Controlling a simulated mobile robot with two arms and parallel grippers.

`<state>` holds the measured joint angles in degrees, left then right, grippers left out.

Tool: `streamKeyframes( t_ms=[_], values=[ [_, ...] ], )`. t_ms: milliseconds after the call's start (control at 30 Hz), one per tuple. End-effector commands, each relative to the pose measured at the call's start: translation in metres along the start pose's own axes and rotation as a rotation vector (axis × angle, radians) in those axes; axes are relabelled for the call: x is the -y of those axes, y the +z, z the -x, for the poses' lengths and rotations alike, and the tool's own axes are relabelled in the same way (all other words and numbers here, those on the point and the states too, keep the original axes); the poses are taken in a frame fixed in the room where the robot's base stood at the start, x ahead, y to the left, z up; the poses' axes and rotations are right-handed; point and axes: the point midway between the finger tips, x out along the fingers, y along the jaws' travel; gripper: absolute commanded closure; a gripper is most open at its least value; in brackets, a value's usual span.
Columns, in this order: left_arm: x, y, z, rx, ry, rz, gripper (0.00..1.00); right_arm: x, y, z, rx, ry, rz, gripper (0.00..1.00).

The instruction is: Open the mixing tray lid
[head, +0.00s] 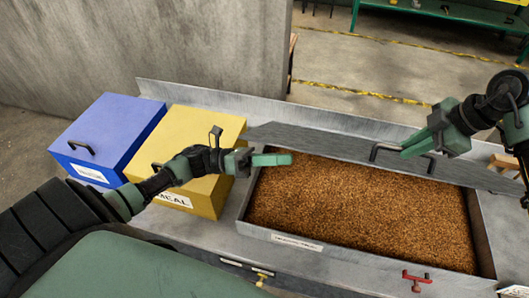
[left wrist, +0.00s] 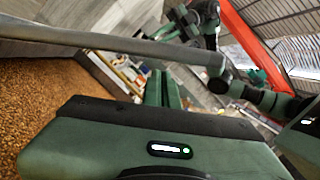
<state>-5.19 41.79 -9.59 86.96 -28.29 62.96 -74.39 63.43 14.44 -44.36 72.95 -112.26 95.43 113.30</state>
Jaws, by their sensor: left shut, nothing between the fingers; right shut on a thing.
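The mixing tray (head: 285,241) is a grey metal tray filled with brown grain (head: 350,205). Its grey lid (head: 330,143) is raised along the tray's back side, with the grain uncovered in front of it. A black bar handle (head: 374,152) is on the lid. My right gripper (head: 416,147) is shut on the handle, its green fingers overlapping it. My left gripper (head: 280,159) is shut and empty above the tray's back left corner. Its fingers also show in the left wrist view (left wrist: 163,90), with grain (left wrist: 45,105) to the left.
A yellow box (head: 205,122) labelled as meal and a blue box (head: 115,125) stand left of the tray. A red fitting (head: 416,281) is at the tray's front right. A concrete wall (head: 200,45) stands behind the boxes. A green bench (head: 440,14) is far back.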

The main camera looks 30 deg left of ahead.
Motion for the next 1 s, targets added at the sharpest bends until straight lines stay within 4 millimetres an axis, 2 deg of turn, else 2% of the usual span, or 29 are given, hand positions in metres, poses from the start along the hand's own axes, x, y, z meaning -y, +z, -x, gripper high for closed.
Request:
streamKeyframes(
  t_ms=[100, 200, 633, 900, 1000],
  values=[
    [0.0, 0.0, -0.018, 0.001, -0.002, -0.001, 1.0, -0.001, 0.002, -0.003, 0.004, 0.006, -0.003, 1.0],
    [0.0, 0.0, -0.026, 0.001, -0.001, 0.0, 1.0, -0.001, 0.002, -0.003, 0.004, 0.006, -0.003, 1.0],
    [0.0, 0.0, -0.031, 0.0, 0.0, 0.0, 1.0, -0.001, 0.002, -0.003, 0.004, 0.006, -0.003, 1.0],
    [0.001, 0.027, -0.037, 0.003, -0.001, -0.004, 1.0, 0.0, 0.003, -0.004, 0.004, 0.001, -0.003, 1.0],
    [0.0, 0.03, -0.037, 0.008, 0.001, -0.004, 1.0, 0.002, 0.003, -0.005, 0.004, -0.006, -0.004, 1.0]
  ],
)
